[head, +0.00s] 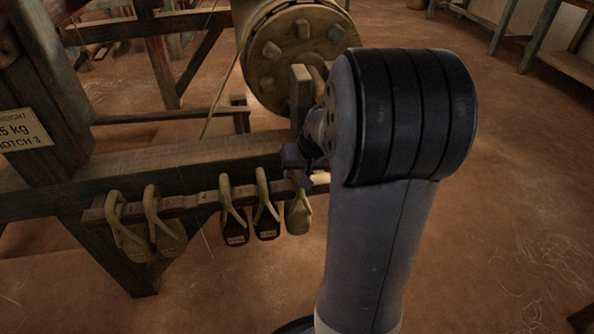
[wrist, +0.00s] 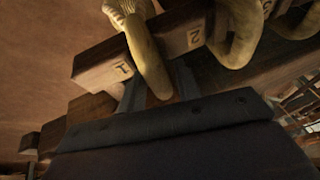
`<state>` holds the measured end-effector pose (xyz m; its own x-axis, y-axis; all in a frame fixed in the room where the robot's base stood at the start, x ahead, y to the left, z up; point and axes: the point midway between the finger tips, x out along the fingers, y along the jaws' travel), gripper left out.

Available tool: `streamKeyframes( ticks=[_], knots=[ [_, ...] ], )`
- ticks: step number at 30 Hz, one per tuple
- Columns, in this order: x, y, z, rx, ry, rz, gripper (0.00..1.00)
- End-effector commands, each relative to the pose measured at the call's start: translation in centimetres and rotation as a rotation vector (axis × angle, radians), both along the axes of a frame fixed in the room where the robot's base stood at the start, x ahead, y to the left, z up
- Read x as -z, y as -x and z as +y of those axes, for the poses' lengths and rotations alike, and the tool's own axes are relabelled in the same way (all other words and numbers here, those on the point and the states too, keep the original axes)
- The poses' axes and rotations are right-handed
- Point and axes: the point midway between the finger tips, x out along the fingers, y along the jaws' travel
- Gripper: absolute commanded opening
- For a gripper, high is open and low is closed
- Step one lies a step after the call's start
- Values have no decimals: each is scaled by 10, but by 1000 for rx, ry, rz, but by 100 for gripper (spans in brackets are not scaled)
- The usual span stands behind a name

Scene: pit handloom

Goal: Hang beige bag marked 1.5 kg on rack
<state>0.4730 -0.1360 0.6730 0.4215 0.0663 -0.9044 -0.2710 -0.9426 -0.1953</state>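A wooden rack (head: 205,198) with numbered places runs along the loom's lower beam. A beige bag (head: 298,217) hangs at its right end, directly below my gripper (head: 302,165). In the wrist view, this bag's beige loop (wrist: 147,55) lies beside the mark 1 on the rack (wrist: 95,68), and its end sits between my two dark fingers (wrist: 158,92). The fingers appear closed on the loop from both sides. Its weight mark cannot be read. Two more beige bags, one at the far left (head: 130,240) and one beside it (head: 167,236), hang on the rack.
Two dark bags with beige loops, one left (head: 234,226) and one right (head: 267,222), hang mid-rack close to the held bag. A round wooden beam end (head: 295,50) stands above. A weight sign (head: 24,130) is on the left post. The floor (head: 520,200) at right is clear.

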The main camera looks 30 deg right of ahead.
Motion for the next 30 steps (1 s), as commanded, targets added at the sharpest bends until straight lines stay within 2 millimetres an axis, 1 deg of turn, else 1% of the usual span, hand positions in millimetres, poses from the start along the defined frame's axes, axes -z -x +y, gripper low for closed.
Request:
streamKeyframes(
  ticks=[1, 5, 11, 14, 17, 24, 27, 30],
  knots=[
    [0, 0, 0, 0, 0, 1, 36],
    [1, 1, 0, -1, -1, 3, 46],
    [4, 2, 1, -2, -4, 10, 46],
    [-1, 4, 1, -1, -4, 9, 46],
    [-15, 9, -1, 0, -3, 7, 46],
    [-61, 28, -4, 2, -1, 1, 46],
    [-77, 36, -6, 1, -1, 1, 46],
    [-89, 41, -7, 1, 0, 1, 46]
  ],
)
